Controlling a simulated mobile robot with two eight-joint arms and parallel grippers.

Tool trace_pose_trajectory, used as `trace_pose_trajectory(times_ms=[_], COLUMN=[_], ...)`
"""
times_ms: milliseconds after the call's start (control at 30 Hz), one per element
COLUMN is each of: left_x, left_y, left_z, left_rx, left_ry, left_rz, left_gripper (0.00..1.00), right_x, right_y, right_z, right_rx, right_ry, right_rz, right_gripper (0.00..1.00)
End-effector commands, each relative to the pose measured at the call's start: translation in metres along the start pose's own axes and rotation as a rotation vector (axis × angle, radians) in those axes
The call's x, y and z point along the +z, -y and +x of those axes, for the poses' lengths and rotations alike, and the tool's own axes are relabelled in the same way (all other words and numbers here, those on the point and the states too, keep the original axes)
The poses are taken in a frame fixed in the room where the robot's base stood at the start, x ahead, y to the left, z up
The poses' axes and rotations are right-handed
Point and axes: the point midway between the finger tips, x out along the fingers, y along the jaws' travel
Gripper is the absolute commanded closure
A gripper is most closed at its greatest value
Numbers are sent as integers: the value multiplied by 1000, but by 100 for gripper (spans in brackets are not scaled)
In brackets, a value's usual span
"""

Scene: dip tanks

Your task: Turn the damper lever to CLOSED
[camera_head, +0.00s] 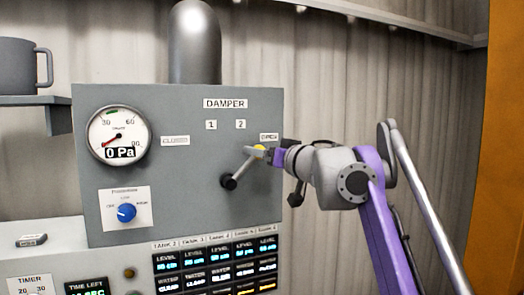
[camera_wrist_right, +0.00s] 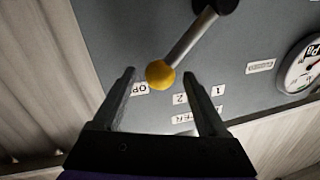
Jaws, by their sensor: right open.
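The damper lever (camera_head: 240,170) is a grey rod on a dark pivot (camera_head: 229,181), with a yellow ball knob (camera_head: 260,147) at its end. It points up and right toward the OPEN label (camera_head: 269,136). The CLOSED label (camera_head: 175,141) is to the left. My right gripper (camera_head: 262,152) is at the knob, coming from the right. In the right wrist view the knob (camera_wrist_right: 160,74) shows between the tips of the open jaws (camera_wrist_right: 160,76), with gaps on both sides. My left gripper is not in view.
The grey panel carries a gauge (camera_head: 119,134) reading 0 Pa and a blue knob (camera_head: 126,212). A pipe (camera_head: 195,45) rises behind it. Lit tank displays (camera_head: 215,265) sit below. A mug (camera_head: 20,66) stands on a shelf at left. An orange post (camera_head: 498,150) is at far right.

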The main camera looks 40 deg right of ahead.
Motion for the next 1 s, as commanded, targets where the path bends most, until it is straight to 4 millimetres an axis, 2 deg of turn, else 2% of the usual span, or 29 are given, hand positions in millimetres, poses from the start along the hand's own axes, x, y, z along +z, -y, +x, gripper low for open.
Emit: trace_pose_trajectory(times_ms=[100,367,800,1000], left_x=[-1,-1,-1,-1], left_y=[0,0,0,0], left_z=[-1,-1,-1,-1], left_rx=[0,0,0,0], left_ry=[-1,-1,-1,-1], left_rz=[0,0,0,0], left_gripper=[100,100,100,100], right_x=[0,0,0,0], right_y=[0,0,0,0], right_z=[6,7,7,7], right_rx=[-1,1,0,0], right_ry=[0,0,0,0], right_rz=[0,0,0,0], right_gripper=[24,24,100,100])
